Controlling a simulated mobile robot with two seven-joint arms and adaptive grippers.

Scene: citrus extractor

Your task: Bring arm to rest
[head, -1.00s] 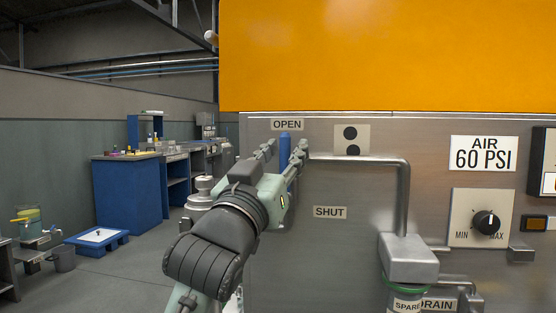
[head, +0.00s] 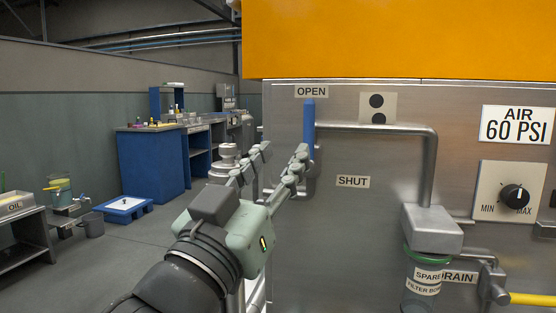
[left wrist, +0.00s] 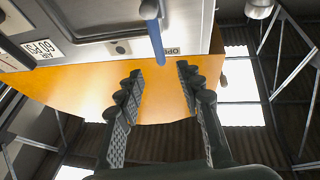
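My left gripper (head: 280,158) is open and empty in front of the steel machine panel, at its left edge. The left wrist view also shows its two fingers (left wrist: 160,85) spread apart with nothing between them. A blue lever handle (head: 309,121) stands upright beneath the OPEN label (head: 311,91), just beyond the right finger. In the left wrist view the blue handle (left wrist: 157,42) lies beyond the fingertips, apart from them. The SHUT label (head: 353,182) is lower on the panel. My right gripper is in neither view.
A steel pipe (head: 432,165) runs from the lever to a filter housing (head: 432,232). A dial (head: 514,196) is at the right. The floor between is clear.

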